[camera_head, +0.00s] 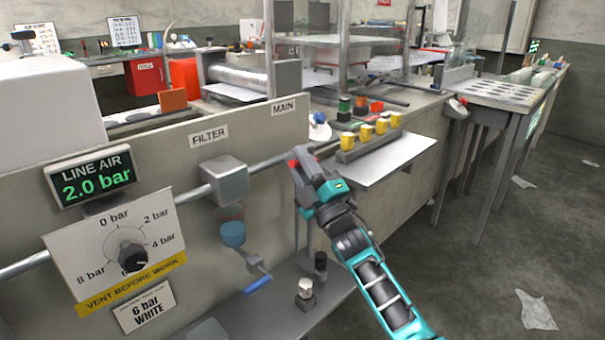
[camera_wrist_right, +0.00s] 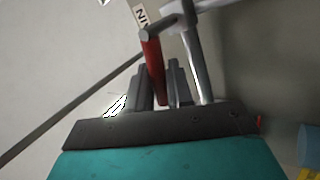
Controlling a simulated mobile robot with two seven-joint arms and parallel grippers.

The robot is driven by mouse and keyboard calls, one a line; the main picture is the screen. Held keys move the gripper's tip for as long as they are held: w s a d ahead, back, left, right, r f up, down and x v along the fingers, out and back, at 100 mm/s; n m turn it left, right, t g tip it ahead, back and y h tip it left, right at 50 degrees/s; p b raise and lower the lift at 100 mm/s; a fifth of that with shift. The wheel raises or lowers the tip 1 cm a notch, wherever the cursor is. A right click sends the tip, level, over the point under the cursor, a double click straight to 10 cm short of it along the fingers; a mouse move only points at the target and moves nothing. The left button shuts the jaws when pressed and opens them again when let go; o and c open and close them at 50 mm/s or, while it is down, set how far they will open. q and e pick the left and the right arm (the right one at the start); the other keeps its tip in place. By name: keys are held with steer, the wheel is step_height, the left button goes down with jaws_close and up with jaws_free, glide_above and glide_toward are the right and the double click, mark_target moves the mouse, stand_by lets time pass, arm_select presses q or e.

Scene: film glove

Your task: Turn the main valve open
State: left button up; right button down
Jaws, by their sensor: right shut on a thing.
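The main valve's red lever (camera_wrist_right: 152,68) shows in the wrist view, standing between the two dark fingers of my right gripper (camera_wrist_right: 163,85). The gripper is shut on it. In the head view my right gripper (camera_head: 300,170) is at the pipe, below the MAIN label (camera_head: 284,104), and a small red part of the lever (camera_head: 292,162) shows at its tip. Most of the valve is hidden behind the gripper. My left gripper is not in view.
The panel (camera_head: 130,150) carries a LINE AIR display (camera_head: 90,174) reading 2.0 bar, a pressure dial (camera_head: 132,256) and a filter block (camera_head: 223,180). Yellow-topped pieces (camera_head: 380,128) stand in a rack right of the gripper. Open floor lies at the right.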

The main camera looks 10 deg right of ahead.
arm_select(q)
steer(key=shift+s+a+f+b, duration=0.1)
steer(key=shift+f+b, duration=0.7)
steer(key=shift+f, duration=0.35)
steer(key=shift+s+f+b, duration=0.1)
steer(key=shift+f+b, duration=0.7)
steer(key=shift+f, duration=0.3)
arm_select(e)
steer(key=shift+f+n+g+y, duration=0.2)
steer(key=shift+n+g+y, duration=0.1)
steer(key=shift+n+y, duration=0.5)
steer(key=shift+f+n+g+y, duration=0.3)
steer(key=shift+n+y, duration=0.25)
steer(key=shift+n, duration=0.5)
steer(key=shift+f+n+g+y, duration=0.15)
steer(key=shift+n+g+y, duration=0.15)
steer(key=shift+n+y, duration=0.5)
steer(key=c, duration=1.2)
jaws_free()
steer(key=shift+o, duration=0.2)
steer(key=shift+s, duration=0.15)
arm_select(q)
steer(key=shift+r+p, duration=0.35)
steer(key=shift+p, duration=0.05)
arm_select(e)
steer(key=v, duration=1.2)
steer(key=shift+s+f, duration=0.2)
steer(key=shift+s, duration=0.1)
steer(key=shift+d, duration=0.1)
